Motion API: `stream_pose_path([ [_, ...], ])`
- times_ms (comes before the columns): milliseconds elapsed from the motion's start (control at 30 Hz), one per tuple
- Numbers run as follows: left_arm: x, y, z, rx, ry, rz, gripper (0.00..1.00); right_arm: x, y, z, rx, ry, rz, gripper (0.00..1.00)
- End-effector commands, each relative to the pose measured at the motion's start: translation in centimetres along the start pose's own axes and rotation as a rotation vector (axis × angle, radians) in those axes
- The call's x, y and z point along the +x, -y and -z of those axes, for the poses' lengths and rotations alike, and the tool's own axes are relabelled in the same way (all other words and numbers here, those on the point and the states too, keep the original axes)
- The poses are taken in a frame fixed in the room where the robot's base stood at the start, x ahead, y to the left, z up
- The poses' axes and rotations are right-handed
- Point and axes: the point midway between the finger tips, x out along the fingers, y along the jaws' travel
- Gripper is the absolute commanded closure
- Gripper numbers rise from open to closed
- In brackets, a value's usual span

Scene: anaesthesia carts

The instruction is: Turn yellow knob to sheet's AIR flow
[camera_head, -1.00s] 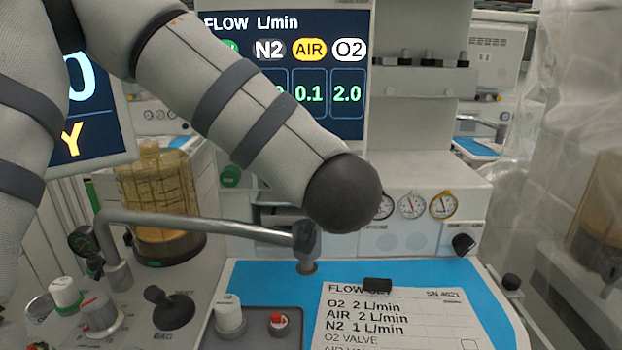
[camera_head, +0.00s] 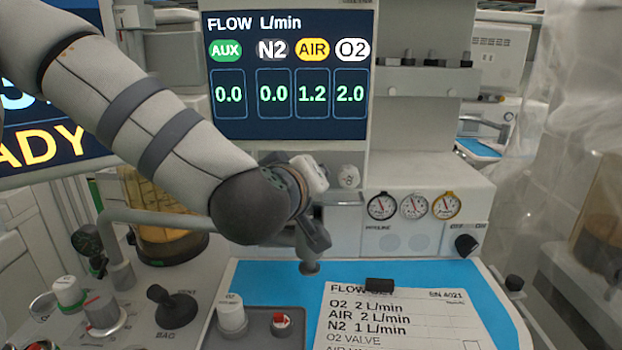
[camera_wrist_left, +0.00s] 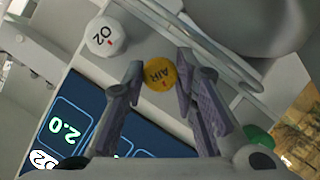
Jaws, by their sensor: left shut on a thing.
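The yellow AIR knob (camera_wrist_left: 158,74) sits between the two fingertips of my left gripper (camera_wrist_left: 160,66) in the left wrist view, and the gripper is shut on it. In the head view my left arm and wrist hide the knob and the fingers. The flow display (camera_head: 290,75) reads AIR 1.2, O2 2.0, N2 0.0 and AUX 0.0. The flow sheet (camera_head: 400,312) lists O2 2 L/min, AIR 2 L/min and N2 1 L/min. My right gripper is not in view.
The white O2 knob (camera_head: 348,177) is beside the AIR knob and also shows in the wrist view (camera_wrist_left: 103,36). A grey tube (camera_head: 165,218) passes below my left wrist. Several gauges (camera_head: 413,206) are at the right. The blue work surface (camera_head: 260,280) is partly bare.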

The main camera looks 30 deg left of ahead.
Motion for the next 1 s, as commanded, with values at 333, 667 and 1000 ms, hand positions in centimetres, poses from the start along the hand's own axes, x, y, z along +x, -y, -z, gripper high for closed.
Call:
stream_pose_path([
  [333, 0.0, 0.12, 0.1, -0.219, -0.003, -0.09, 1.0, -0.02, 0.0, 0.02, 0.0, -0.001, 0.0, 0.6],
  [667, 0.0, 0.19, 0.07, -0.313, -0.003, -0.129, 1.0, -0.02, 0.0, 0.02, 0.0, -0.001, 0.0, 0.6],
  [1000, 0.01, 0.16, 0.09, -0.326, -0.004, -0.136, 1.0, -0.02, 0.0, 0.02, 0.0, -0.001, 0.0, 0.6],
])
